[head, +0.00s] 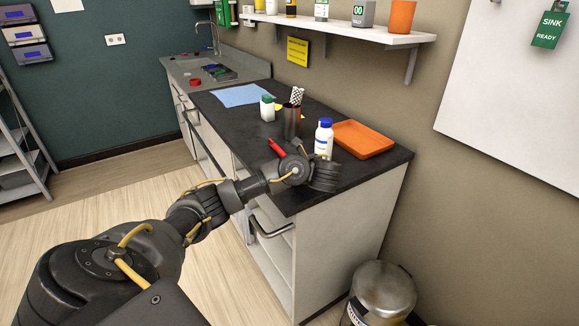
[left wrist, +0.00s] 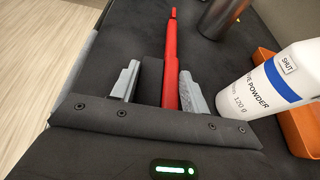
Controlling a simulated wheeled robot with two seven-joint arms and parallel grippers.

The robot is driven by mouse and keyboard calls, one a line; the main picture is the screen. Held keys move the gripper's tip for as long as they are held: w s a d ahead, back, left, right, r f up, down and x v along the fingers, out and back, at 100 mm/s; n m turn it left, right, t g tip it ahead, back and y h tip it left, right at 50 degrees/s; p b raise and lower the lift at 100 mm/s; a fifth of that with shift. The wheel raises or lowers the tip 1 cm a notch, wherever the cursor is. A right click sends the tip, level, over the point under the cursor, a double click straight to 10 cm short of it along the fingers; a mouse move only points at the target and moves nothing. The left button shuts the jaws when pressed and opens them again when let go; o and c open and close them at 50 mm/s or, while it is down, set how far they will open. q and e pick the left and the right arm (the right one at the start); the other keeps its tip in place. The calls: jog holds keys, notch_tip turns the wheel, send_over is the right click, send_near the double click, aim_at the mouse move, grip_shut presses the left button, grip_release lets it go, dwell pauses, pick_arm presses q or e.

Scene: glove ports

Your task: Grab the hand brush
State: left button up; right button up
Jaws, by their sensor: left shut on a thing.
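The hand brush shows in the left wrist view as a long red body (left wrist: 171,50) with a dark block, likely its bristles, along its left side. In the head view its red end (head: 277,148) sticks out past my left gripper over the dark worktop (head: 233,113). My left gripper (left wrist: 160,78) has its two grey fingers on either side of the brush and is shut on it. In the head view my wrist hides most of the brush. Whether the brush touches the worktop is unclear. My right gripper is not in view.
A white powder bottle (head: 324,140) with a blue cap stands close right of my left gripper, before an orange tray (head: 363,139). A dark metal cup (head: 291,122) stands just beyond the brush. A white-and-green container (head: 267,109) and blue cloth (head: 242,95) lie farther back. A wall shelf (head: 345,32) hangs above.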

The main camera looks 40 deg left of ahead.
pick_arm(q)
jog(key=shift+c, duration=0.5)
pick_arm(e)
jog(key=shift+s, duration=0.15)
pick_arm(q)
jog(key=shift+r, duration=0.1)
jog(key=shift+r, duration=0.2)
notch_tip(320, 180, up, 3)
jog(key=shift+f+p, duration=0.15)
jog(key=shift+p, duration=0.15)
jog(key=s+a+r+p, duration=0.5)
jog(key=s+a+r, duration=0.3)
jog(key=s, duration=0.3)
jog(key=shift+s+r+p, duration=0.25)
jog(key=shift+r+p, duration=0.05)
jog(key=shift+r, duration=0.55)
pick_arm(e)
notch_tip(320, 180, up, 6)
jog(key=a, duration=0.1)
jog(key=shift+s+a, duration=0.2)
